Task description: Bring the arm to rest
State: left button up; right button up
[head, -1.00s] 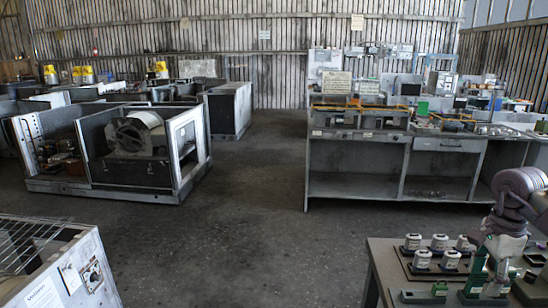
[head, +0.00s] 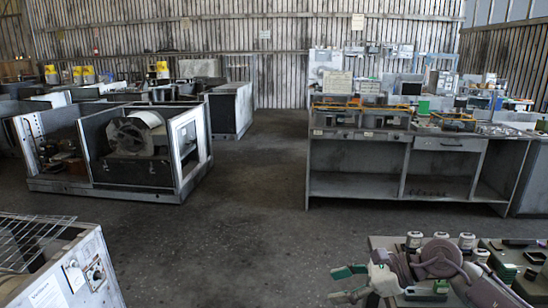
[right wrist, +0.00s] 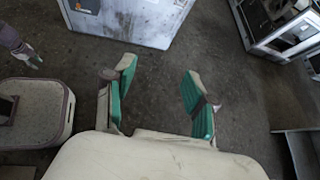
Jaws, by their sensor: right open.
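My right gripper (head: 342,284) is at the bottom of the head view, left of the front table's top. It points left, its green-padded fingers apart and empty. In the right wrist view its fingers (right wrist: 158,82) are spread, with only dark floor showing between them. The purple-grey links of my right arm (head: 440,258) cross in front of the table and hide part of it. A small part of what looks like my left gripper (right wrist: 30,57) shows at the left edge of the right wrist view, too small to judge its jaws.
The front table (head: 385,243) bears several white-capped parts (head: 414,239) and dark trays. A grey workbench (head: 350,185) stands behind. A blower housing (head: 140,150) stands at the left, and a white cabinet (head: 85,275) at the lower left. The middle floor (head: 250,230) is clear.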

jog(key=s+a+r+m+t+y, duration=0.2)
jog(key=a+r+m+t+y, duration=0.5)
jog(key=m, duration=0.5)
jog(key=d+f+m+t+h, duration=0.2)
jog(key=d+m+t+h, duration=0.25)
jog(key=m+h, duration=0.4)
jog(key=d+f+m+t+h, duration=0.25)
jog(key=m+t+h, duration=0.25)
jog(key=m, duration=0.7)
jog(key=s+d+f+m+g+h, duration=0.3)
jog(key=s+d+f+m+g, duration=0.15)
jog(key=f+m, duration=0.2)
jog(key=s+d+f+m+g+h, duration=0.3)
jog(key=s+f+m, duration=0.2)
jog(key=f, duration=0.2)
jog(key=s+a+f+m+g+y, duration=0.1)
jog(key=s+f+m+g, duration=0.3)
jog(key=s, duration=0.6)
jog(key=s+f+m+g+y, duration=0.1)
jog(key=s+f+m+g, duration=0.1)
jog(key=s+f+g, duration=0.5)
notch_tip(320, 180, down, 22)
jog(key=s+f+t, duration=0.1)
jog(key=s, duration=0.2)
jog(key=s+d+f+g, duration=0.1)
jog(key=s+d+f, duration=0.1)
jog(key=s+f, duration=1.5)
jog(key=shift+d+f+n+h, duration=0.3)
jog(key=shift+f+n+h, duration=0.05)
jog(key=shift+f+n, duration=0.05)
